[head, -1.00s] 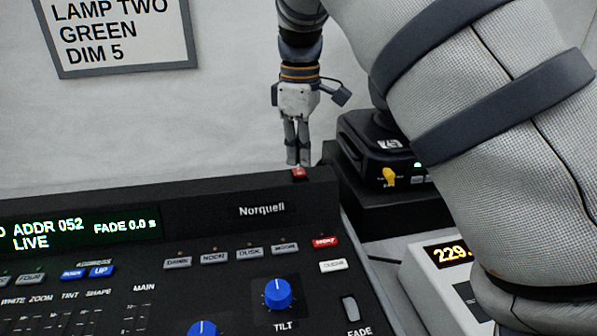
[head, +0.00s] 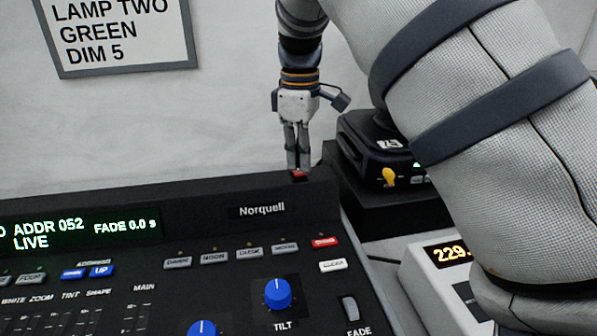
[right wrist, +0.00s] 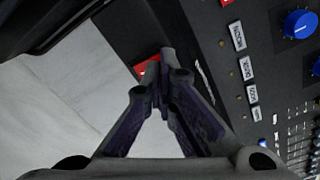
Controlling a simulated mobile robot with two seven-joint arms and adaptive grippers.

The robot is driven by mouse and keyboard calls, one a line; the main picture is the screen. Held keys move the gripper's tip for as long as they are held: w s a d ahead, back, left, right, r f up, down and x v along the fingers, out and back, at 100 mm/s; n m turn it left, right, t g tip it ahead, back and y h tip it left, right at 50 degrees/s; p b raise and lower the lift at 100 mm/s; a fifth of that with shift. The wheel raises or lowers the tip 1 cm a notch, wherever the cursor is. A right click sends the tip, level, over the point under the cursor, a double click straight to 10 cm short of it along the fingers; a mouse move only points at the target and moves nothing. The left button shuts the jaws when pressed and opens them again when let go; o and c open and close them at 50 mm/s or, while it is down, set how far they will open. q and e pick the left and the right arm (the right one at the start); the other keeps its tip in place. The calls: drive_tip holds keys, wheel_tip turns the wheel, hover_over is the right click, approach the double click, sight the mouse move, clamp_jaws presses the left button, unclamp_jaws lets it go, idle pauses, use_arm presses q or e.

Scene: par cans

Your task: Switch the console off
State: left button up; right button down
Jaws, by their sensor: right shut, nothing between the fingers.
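The black Norquell console (head: 240,190) fills the lower left of the head view. Its green display (head: 80,233) is lit and reads ADDR 052, LIVE and FADE 0.0 s. A small red switch (head: 299,175) sits on the console's top back edge at the right. My right gripper (head: 298,166) is shut and empty, pointing down with its fingertips at the red switch. Whether they touch it I cannot tell. In the right wrist view the closed fingertips (right wrist: 162,60) partly hide the red switch (right wrist: 148,69). My left gripper is not in view.
A black unit with a yellow knob (head: 389,175) stands right of the console. A pale box with an orange 229 readout (head: 447,251) is in front of it. A sign (head: 118,35) hangs on the wall. My right arm covers the upper right.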

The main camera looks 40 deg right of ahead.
sight(300, 173)
drive_tip(key=shift+f, duration=0.65)
drive_tip(key=shift+r, duration=3.5)
